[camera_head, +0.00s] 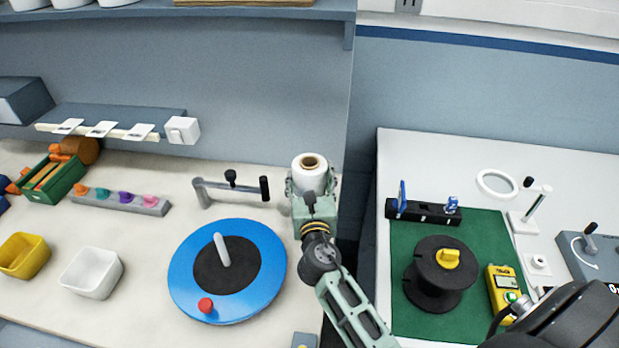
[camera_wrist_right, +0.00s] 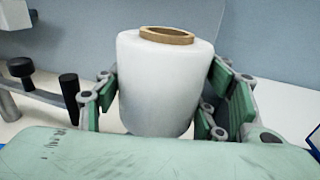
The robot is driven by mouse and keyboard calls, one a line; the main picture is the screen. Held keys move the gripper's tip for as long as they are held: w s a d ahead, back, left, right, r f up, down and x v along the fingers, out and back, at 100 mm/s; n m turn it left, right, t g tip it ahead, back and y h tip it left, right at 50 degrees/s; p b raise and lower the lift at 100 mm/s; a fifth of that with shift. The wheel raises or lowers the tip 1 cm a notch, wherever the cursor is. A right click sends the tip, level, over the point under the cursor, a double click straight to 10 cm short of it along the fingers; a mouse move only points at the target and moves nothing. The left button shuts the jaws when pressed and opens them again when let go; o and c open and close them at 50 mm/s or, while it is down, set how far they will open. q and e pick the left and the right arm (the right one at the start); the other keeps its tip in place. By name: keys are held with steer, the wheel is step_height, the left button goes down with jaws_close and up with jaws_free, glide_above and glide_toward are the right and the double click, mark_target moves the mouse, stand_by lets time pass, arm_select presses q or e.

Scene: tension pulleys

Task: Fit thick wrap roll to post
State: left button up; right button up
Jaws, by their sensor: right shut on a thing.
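The thick wrap roll (camera_head: 309,176) is white with a brown cardboard core, and it stands upright near the right edge of the left bench. My right gripper (camera_head: 313,186) is shut around the roll. In the right wrist view the roll (camera_wrist_right: 168,85) sits between the green finger pads of the gripper (camera_wrist_right: 165,110); its lower end is partly hidden. The grey post (camera_head: 221,250) stands up from the black centre of a blue turntable (camera_head: 258,297), to the left of and nearer than the roll. The post is bare. My left gripper is not in view.
A bracket (camera_head: 232,188) with black knobs stands between turntable and back wall; it also shows in the right wrist view (camera_wrist_right: 68,92). A red knob (camera_head: 206,305) rises from the turntable rim. White (camera_head: 92,274) and yellow (camera_head: 24,256) bins stand left. A black spool (camera_head: 440,274) is on a green mat right.

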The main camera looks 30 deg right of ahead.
stand_by(0.3)
steer(key=shift+f+b, duration=1.2)
steer(key=shift+f, duration=0.25)
stand_by(0.4)
steer(key=shift+f+b, duration=1.05)
steer(key=shift+f, duration=0.45)
steer(key=shift+f, duration=0.2)
steer(key=o, duration=1.6)
steer(key=shift+f, duration=0.1)
steer(key=v, duration=1.2)
steer(key=shift+s, duration=0.1)
